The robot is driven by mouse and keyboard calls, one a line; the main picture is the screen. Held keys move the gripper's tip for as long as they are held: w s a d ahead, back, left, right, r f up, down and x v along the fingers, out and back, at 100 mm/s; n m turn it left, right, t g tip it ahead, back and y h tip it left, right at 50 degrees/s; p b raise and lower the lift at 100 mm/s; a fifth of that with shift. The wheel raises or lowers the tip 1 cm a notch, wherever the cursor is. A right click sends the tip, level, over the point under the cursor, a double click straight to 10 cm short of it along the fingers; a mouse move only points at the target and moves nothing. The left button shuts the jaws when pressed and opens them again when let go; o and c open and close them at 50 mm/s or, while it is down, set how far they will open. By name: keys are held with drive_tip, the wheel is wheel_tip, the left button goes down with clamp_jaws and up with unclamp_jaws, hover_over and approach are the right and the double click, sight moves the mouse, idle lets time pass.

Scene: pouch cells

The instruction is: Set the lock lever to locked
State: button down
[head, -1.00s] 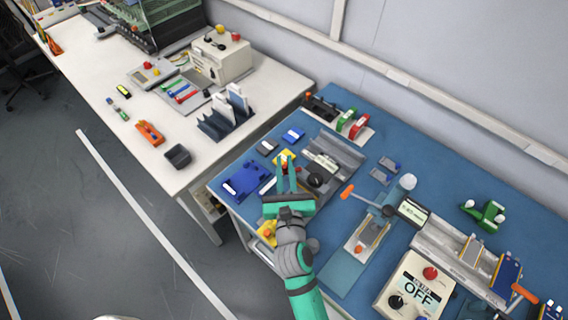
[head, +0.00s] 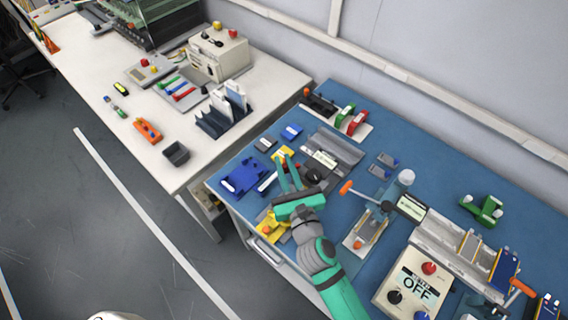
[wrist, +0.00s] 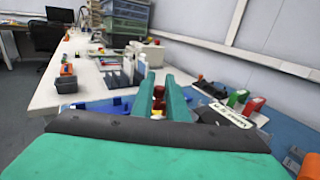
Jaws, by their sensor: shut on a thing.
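The lock lever appears to be the small red-knobbed lever (wrist: 158,92) between my two green fingers in the wrist view. Its yellow base (head: 284,152) shows in part beyond the fingertips in the head view, at the blue table's left end. My gripper (head: 285,163) is shut on the lever, with its fingers leaning up and left. The fingers hide most of the lever, and I cannot read any locked or unlocked marking.
A blue fixture (head: 242,175) lies left of my gripper, and a grey fixture with a dark knob (head: 314,175) stands close on the right. A yellow fixture (head: 272,226) sits near the front edge.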

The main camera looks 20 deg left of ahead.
drive_tip(key=shift+f, duration=0.1)
drive_tip(key=c, duration=1.7)
unclamp_jaws()
drive_tip(key=shift+v, duration=5.45)
